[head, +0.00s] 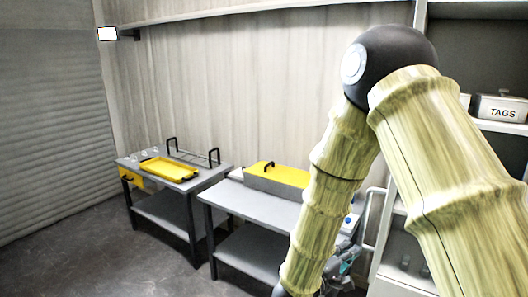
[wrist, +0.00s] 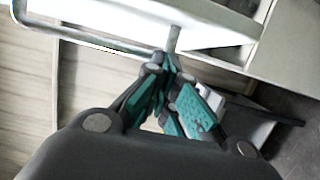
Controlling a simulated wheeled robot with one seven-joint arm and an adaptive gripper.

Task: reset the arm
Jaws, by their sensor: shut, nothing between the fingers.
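My arm runs down the right side of the head view, bent at a dark elbow joint. My gripper (wrist: 168,68) fills the middle of the wrist view, its teal and grey fingers closed together with nothing between them. It also shows in the head view (head: 345,262), partly hidden behind my forearm, low beside the right end of the nearer table and next to the shelf unit. In the wrist view a pale rail (wrist: 100,42) and shelf parts lie beyond the fingertips. I cannot tell how far the fingertips are from them.
A grey table (head: 262,208) carries a grey tank with a yellow lid (head: 282,175). A second table (head: 205,180) at left holds a yellow tray (head: 168,169) and a black-handled rack (head: 193,157). Shelving at right holds a TAGS bin (head: 503,110). The floor (head: 90,235) at left is clear.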

